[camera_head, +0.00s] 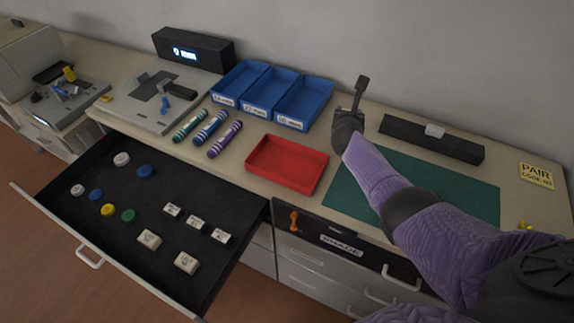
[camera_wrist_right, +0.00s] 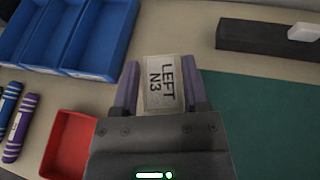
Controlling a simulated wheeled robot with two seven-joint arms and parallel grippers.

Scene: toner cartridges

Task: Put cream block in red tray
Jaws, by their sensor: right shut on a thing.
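A cream block (camera_wrist_right: 161,84) marked "LEFT N3" sits between the two fingers of my right gripper (camera_wrist_right: 162,92), which is shut on it. In the head view my right gripper (camera_head: 361,88) is raised over the back of the counter, between the blue bins and the black bar; the block cannot be made out there. The red tray (camera_head: 287,163) lies empty on the counter, left of and nearer than the gripper. The tray's corner also shows at the lower left of the right wrist view (camera_wrist_right: 70,145). My left gripper is not in view.
Three blue bins (camera_head: 270,92) stand behind the tray, with several striped cylinders (camera_head: 210,127) to its left. A green mat (camera_head: 455,189) lies right of it, with a black bar (camera_head: 432,139) behind. An open drawer (camera_head: 90,215) holds coloured discs and several cream blocks (camera_head: 186,262).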

